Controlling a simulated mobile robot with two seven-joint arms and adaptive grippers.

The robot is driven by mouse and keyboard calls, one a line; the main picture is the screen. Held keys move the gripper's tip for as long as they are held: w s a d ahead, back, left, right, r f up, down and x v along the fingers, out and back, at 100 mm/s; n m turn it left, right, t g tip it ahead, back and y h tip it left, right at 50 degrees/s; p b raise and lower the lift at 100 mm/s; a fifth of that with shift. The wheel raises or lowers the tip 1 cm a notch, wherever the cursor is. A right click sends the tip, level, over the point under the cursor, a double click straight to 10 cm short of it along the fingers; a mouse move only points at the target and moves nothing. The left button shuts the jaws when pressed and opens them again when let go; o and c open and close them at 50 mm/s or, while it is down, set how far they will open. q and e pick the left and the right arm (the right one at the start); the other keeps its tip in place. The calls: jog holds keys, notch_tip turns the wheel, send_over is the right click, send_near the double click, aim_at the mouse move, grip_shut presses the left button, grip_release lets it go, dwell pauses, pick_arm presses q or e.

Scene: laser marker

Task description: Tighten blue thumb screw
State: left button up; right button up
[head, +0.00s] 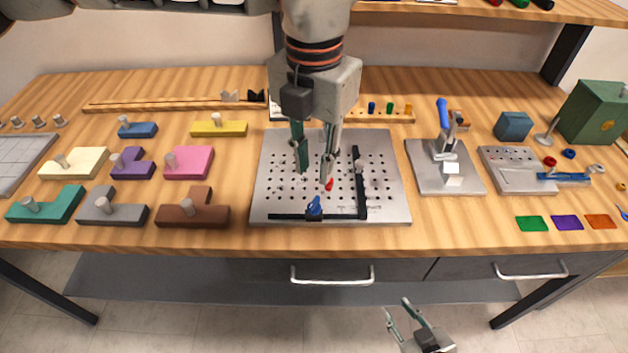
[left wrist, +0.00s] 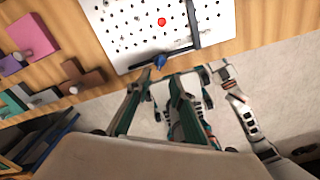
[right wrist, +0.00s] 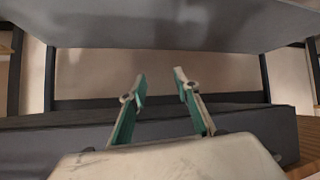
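The blue thumb screw (head: 314,205) sits on the black bar along the front edge of the perforated metal plate (head: 398,208). It also shows in the left wrist view (left wrist: 160,62), just beyond the fingertips. My left gripper (head: 315,172) points down over the plate, behind the blue screw in the head view. Its fingers are apart with nothing seen between them. A small red knob (head: 329,185) is close to its right finger. My right gripper (head: 400,312) is low, in front of the bench, open and empty; the right wrist view shows its fingers spread (right wrist: 160,78).
Coloured blocks with pegs, such as the brown one (head: 195,212), lie left of the plate. A toggle clamp on a metal base (head: 425,182) stands to the right. Further right are another metal fixture (head: 515,172) and a green box (head: 592,112). Drawers lie under the bench edge.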

pick_arm(q)
notch_tip(320, 180, up, 4)
jog(key=shift+f, duration=0.1)
dwell(0.6)
